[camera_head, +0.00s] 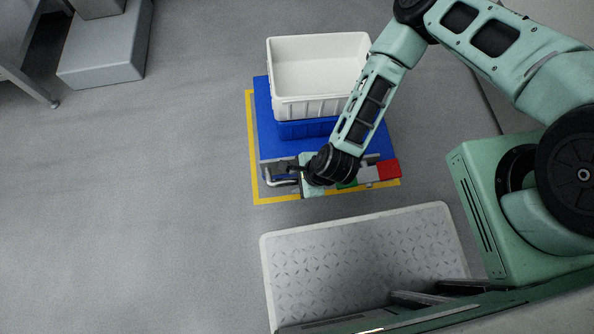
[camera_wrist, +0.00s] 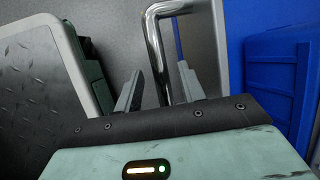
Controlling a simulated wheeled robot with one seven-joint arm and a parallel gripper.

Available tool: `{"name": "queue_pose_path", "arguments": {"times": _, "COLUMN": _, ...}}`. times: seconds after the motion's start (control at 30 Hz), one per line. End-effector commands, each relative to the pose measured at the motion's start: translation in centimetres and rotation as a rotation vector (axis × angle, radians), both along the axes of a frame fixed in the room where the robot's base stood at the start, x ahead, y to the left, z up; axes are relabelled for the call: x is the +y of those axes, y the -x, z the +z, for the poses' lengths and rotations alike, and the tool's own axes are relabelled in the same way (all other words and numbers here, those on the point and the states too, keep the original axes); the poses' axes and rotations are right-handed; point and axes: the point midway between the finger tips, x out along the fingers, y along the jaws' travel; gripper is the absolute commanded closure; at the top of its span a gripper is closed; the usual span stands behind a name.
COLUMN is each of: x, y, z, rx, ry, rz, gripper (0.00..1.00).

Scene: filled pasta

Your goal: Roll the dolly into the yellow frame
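The blue dolly (camera_head: 263,95) carries a blue crate (camera_head: 300,129) with a white crate (camera_head: 318,85) on top. The yellow frame (camera_head: 249,140) is marked on the floor. Its left and near strips show around the dolly; its far side is hidden by the dolly and crates. The dolly appears to stand mostly over the framed area. My gripper (camera_head: 290,174) is low at the dolly's near side. In the wrist view, my gripper (camera_wrist: 158,88) has its fingers apart, with the metal handle (camera_wrist: 154,45) between them and visible gaps. The blue crate (camera_wrist: 270,85) stands to the right there.
A red, white and green strip (camera_head: 388,169) lies by the dolly's near right edge, partly behind my wrist. A grey stepped block (camera_head: 105,45) and a table leg (camera_head: 30,87) are at the upper left. The floor left of the frame is clear.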

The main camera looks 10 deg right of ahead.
Motion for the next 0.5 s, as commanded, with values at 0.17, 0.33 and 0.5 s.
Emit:
{"name": "queue_pose_path", "arguments": {"times": 0.17, "x": 0.0, "y": 0.0, "z": 0.1, "rx": 0.000, "ry": 0.000, "rz": 0.000, "gripper": 0.60}}
{"name": "queue_pose_path", "arguments": {"times": 0.33, "x": -0.6, "y": 0.3, "z": 1.7, "rx": 0.000, "ry": 0.000, "rz": -0.001, "gripper": 0.60}}
{"name": "queue_pose_path", "arguments": {"times": 0.5, "x": -1.9, "y": 0.9, "z": 5.1, "rx": 0.000, "ry": 0.000, "rz": -0.001, "gripper": 0.60}}
